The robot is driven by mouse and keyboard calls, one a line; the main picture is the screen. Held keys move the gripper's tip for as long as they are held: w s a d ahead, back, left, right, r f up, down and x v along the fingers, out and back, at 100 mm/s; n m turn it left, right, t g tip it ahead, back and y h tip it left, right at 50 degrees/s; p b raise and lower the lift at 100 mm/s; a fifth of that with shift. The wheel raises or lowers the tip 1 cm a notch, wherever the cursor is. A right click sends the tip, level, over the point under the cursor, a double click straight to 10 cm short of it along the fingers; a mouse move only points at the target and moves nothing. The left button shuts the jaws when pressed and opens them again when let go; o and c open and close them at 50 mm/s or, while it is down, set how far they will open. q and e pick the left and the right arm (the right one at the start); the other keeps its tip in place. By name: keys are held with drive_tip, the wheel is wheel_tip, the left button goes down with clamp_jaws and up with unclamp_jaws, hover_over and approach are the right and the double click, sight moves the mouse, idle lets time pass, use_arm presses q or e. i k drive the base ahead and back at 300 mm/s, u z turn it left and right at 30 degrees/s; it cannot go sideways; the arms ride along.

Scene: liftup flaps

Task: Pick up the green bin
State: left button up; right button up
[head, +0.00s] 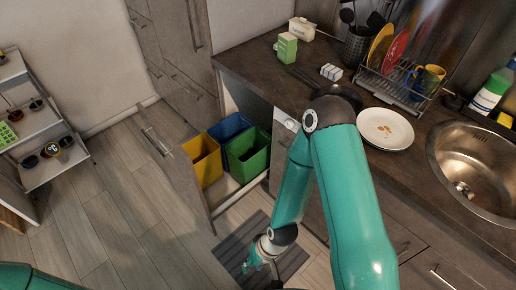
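The green bin (249,166) stands upright in a pulled-out cabinet drawer (238,197), its open top facing up. A yellow bin (207,168) is to its left and a blue bin (229,126) is behind it. My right gripper (262,274) is low in the picture, above the dark mat, below and apart from the green bin. Its fingers are small and partly cut off, so I cannot tell whether they are open or shut. My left gripper is out of view; only a teal part of that arm shows in the bottom left corner.
The countertop (262,72) has a plate (385,128), a dish rack (397,83) and a sink (470,180). A striped dark mat (230,250) lies on the floor. A shelf cart (60,168) stands at the left. The wooden floor between cart and drawer is clear.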

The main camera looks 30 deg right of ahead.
sight(243, 169)
drive_tip(key=z, duration=0.1)
drive_tip(key=i, duration=1.2)
drive_tip(key=u, duration=0.05)
